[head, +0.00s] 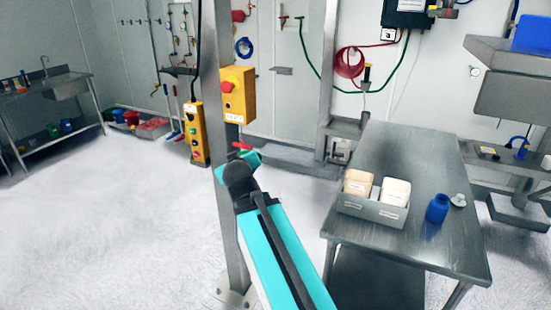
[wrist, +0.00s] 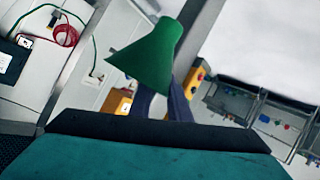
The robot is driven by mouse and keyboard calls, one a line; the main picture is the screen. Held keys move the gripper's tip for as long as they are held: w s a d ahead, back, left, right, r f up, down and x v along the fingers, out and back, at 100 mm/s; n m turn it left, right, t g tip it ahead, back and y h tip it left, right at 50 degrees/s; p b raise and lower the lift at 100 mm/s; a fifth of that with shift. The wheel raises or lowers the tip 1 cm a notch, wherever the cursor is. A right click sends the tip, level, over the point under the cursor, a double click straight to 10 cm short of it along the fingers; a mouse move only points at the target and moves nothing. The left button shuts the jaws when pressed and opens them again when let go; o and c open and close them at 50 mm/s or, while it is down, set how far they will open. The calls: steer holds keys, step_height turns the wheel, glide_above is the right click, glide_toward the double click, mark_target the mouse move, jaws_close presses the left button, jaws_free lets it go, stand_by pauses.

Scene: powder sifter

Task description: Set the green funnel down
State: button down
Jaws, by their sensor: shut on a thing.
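The green funnel (wrist: 147,60) shows in the wrist view, tilted, with its narrow end toward the upper right and its wide end at the lower left. My gripper (wrist: 163,98) is shut on the funnel and holds it up in the air. The dark fingers show only partly, just below the funnel, and their exact contact with it is hard to see. In the head view my arm reaches up beside a steel post, and the funnel is not visible there.
A steel table (head: 413,240) stands at the right. It carries a grey bin (head: 371,209) with two pale containers, a blue bottle (head: 437,208) and a small grey-white item (head: 458,200). A steel post (head: 222,210) with yellow control boxes (head: 238,95) stands close to my arm. The left floor is open.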

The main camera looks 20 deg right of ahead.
steer(key=w+a+r+n+t+y, duration=0.1)
steer(key=w+a+r+n+y, duration=0.1)
steer(key=a, duration=0.6)
steer(key=shift+w+a+r+n+y+p, duration=0.35)
steer(key=shift+r+n+y, duration=0.45)
steer(key=shift+y, duration=0.3)
steer(key=shift+s+d, duration=0.1)
steer(key=shift+s, duration=0.05)
